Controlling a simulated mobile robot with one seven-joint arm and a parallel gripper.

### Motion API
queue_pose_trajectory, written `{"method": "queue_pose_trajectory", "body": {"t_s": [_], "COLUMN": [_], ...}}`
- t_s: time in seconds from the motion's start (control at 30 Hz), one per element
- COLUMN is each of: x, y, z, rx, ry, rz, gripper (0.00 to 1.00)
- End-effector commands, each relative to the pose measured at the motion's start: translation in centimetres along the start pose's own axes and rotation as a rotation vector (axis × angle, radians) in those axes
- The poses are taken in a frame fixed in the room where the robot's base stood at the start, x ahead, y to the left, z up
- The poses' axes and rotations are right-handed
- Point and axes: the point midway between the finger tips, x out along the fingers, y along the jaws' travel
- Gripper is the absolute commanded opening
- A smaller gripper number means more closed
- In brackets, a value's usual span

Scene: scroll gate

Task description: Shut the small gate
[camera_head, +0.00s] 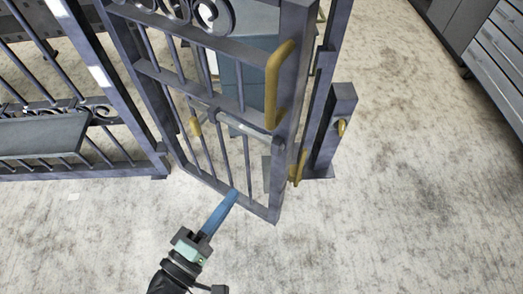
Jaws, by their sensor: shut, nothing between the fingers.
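The small gate (196,94) is a grey-blue metal leaf with upright bars and scrolls at its top. Its left side is by a tall post (103,72), and its free edge is at the right, swung toward me. A yellow handle (271,84) is on that free edge. A short post (330,130) with yellow fittings stands behind and right of the free edge, apart from its lower corner. My gripper (233,194) is shut and empty, with its blue fingers at the gate's bottom rail in the picture. I cannot tell whether they touch.
A fixed fence (64,172) with a grey panel (43,136) runs to the left. A blue-grey object (256,70) shows behind the gate bars. Grey drawers (497,55) stand at the upper right. The pale floor (420,190) at right and front is clear.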

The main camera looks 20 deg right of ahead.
Motion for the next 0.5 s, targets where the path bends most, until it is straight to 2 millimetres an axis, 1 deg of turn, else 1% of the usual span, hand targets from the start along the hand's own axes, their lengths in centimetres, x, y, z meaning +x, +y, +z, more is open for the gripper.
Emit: {"method": "queue_pose_trajectory", "body": {"t_s": [0.3, 0.5], "x": [6.8, 10.4], "y": [-0.1, -0.1], "z": [0.0, 0.0], "rx": [0.005, 0.005], "ry": [-0.004, -0.003], "rz": [-0.001, -0.001], "gripper": [0.0, 0.0]}}
